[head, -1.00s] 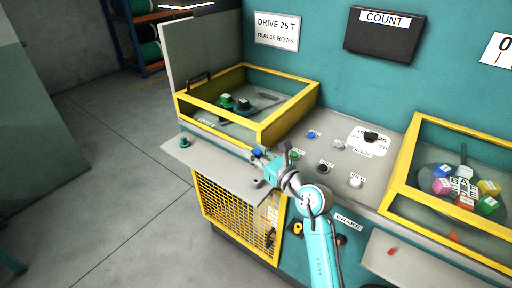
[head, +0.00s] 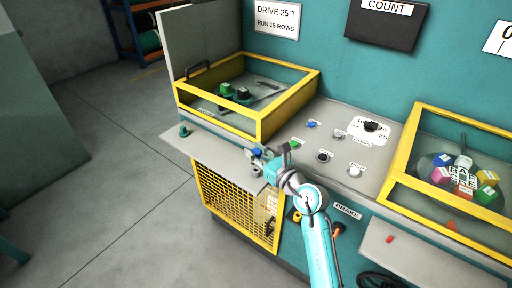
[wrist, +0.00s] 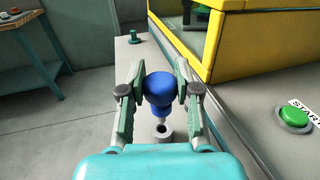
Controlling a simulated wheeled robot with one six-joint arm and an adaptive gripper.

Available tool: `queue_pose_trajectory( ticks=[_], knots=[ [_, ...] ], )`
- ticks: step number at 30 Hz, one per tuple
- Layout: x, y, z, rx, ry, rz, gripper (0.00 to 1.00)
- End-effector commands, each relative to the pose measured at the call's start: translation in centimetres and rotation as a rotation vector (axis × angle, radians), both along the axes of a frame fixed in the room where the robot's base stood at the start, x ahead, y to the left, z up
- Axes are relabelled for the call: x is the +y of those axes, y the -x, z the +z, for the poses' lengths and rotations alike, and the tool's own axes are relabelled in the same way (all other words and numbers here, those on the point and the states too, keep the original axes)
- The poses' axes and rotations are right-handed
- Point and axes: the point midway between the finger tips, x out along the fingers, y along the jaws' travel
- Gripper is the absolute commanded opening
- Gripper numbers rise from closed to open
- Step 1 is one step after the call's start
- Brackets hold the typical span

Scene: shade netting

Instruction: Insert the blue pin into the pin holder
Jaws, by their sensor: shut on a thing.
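My gripper (wrist: 160,88) is shut on the blue pin (wrist: 160,90), with one finger on each side of its round blue head. The pin is roughly upright, and its pale shaft points down toward the pin holder (wrist: 163,131), a short grey ring with a dark hole on the grey shelf. The shaft's tip shows close to the ring's far rim; I cannot tell whether it touches. In the head view, my gripper (head: 270,156) is above the shelf's right part, with the blue pin (head: 257,152) at its left side.
A green peg (head: 185,131) stands at the shelf's far left end. The yellow-framed bin (head: 262,125) rises behind the shelf (head: 215,146). A green START button (wrist: 293,116) is on the panel to the right. The shelf's middle is clear.

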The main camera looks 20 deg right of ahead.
Motion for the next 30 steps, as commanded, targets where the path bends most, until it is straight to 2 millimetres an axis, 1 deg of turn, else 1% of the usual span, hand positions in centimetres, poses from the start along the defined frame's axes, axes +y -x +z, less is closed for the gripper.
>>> queue_pose_trajectory(
  ticks=[4,15,30],
  knots=[
    [-0.02,0.02,-0.57,-0.001,0.000,-0.001,0.00],
    [-0.01,0.03,-0.66,-0.001,0.000,0.000,0.00],
    [0.01,0.03,-1.26,0.000,0.000,0.000,0.00]
  ],
)
